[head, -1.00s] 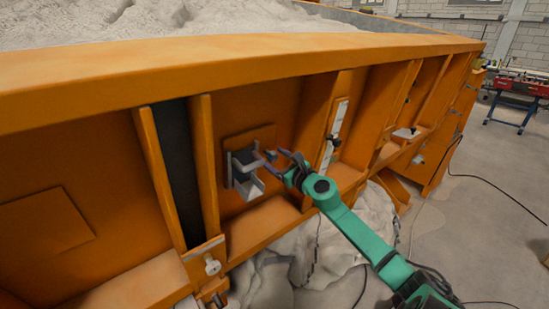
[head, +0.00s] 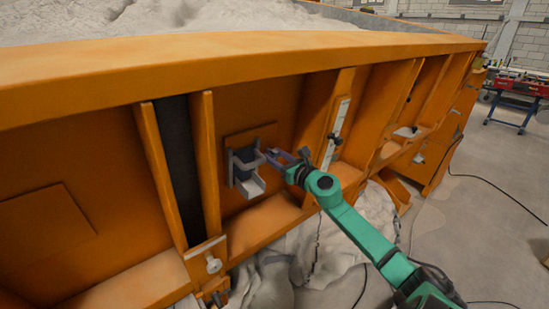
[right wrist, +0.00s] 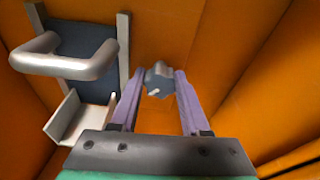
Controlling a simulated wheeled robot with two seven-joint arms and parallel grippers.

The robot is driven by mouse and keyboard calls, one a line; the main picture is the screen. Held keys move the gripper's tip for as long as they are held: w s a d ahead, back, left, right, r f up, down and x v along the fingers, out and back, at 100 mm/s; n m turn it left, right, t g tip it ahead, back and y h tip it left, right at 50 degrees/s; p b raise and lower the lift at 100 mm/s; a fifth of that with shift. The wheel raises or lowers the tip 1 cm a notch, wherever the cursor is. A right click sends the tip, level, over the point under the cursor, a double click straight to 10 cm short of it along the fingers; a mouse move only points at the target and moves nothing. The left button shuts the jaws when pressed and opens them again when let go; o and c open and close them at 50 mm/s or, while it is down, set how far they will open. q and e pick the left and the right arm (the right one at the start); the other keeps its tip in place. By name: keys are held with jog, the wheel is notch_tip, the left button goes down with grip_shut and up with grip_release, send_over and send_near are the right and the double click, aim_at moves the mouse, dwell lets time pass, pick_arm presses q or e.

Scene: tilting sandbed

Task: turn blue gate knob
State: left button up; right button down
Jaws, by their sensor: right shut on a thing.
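The blue-grey gate knob (right wrist: 158,80) sticks out from the orange wall, between my right gripper's fingertips in the right wrist view. My right gripper (right wrist: 155,88) has its two purple fingers shut on the knob, one on each side. In the head view my right gripper (head: 270,157) is at the wall, just right of the gate; the knob is too small to make out there. The gate (right wrist: 85,62) is a dark blue plate between grey rails, with a grey bar handle (right wrist: 65,60) across it. My left gripper is not in view.
A small grey chute (head: 251,187) juts out below the gate. Upright orange ribs (head: 206,165) stand on both sides. A white scale (head: 336,125) with a black knob (head: 334,139) is to the right.

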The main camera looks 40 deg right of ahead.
jog(key=m, duration=0.2)
jog(key=m+y+b, duration=0.1)
jog(key=m, duration=0.2)
jog(key=shift+f+m+y+b, duration=0.25)
jog(key=shift+m+y+b, duration=0.05)
jog(key=shift+m+y, duration=0.1)
jog(key=m+y+b, duration=0.1)
jog(key=m, duration=0.4)
jog(key=shift+m+t, duration=0.3)
jog(key=shift+t, duration=0.1)
jog(key=m, duration=0.3)
jog(key=shift+t+y, duration=0.3)
jog(key=shift+y, duration=0.1)
jog(key=m, duration=0.3)
jog(key=shift+t, duration=0.3)
jog(key=m, duration=0.3)
jog(key=shift+m, duration=0.3)
jog(key=shift+m+t+p, duration=0.4)
jog(key=shift+m+t, duration=0.1)
jog(key=shift+m, duration=1.3)
